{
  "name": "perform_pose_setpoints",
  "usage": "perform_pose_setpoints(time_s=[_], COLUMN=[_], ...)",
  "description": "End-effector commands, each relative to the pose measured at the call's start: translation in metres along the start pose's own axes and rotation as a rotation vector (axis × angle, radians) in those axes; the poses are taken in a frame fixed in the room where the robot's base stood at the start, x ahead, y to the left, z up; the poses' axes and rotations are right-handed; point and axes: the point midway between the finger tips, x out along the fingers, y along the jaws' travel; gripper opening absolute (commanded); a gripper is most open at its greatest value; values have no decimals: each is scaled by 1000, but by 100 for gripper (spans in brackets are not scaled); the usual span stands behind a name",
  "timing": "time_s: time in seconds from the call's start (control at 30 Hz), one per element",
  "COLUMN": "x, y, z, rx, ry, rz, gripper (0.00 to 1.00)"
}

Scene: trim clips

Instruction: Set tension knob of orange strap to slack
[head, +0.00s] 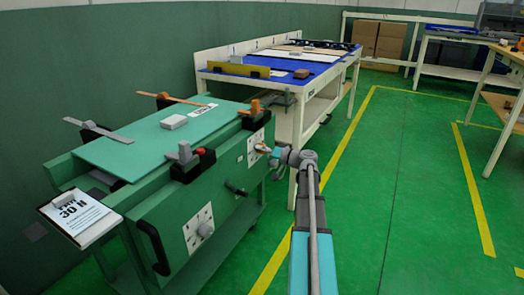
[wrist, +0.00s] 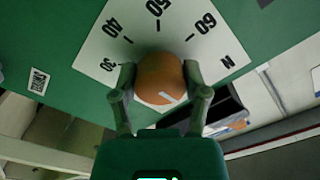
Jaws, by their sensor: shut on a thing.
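The orange knob (wrist: 160,78) sits in front of a white dial plate (wrist: 110,45) marked 30, 40, 50, 60 and N. A short pale mark shows on the knob's face, low and right of its middle. My gripper (wrist: 160,85) is shut on the knob, one finger on each side. In the head view my gripper (head: 275,156) is at the right end of the green bench's front, at the orange knob (head: 262,148). The orange strap (head: 182,99) shows at the bench's back, with an orange lever (head: 255,107) on the front clip above the knob.
A grey knob (head: 205,231) on its own dial is further left on the green bench (head: 165,225). A black handle (head: 236,188) sticks out between the dials. A clipboard (head: 75,215) hangs at the left end. A blue-topped table (head: 310,72) stands behind. Green floor is open to the right.

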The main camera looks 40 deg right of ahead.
Motion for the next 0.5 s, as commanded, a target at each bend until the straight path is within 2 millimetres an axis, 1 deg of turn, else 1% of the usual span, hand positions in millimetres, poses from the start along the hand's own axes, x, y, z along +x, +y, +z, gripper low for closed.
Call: perform_pose_setpoints(time_s=[0.17, 0.2, 0.37, 0.4, 0.5], x=[0, 0, 0, 0, 0], y=[0, 0, 0, 0, 0], z=[1, 1, 1, 1, 1], rx=[-2, -2, -1, -1, 0], ry=[-3, -4, -2, -2, -2], rz=[0, 0, 0, 0, 0], gripper=[11, 61, 91, 93, 93])
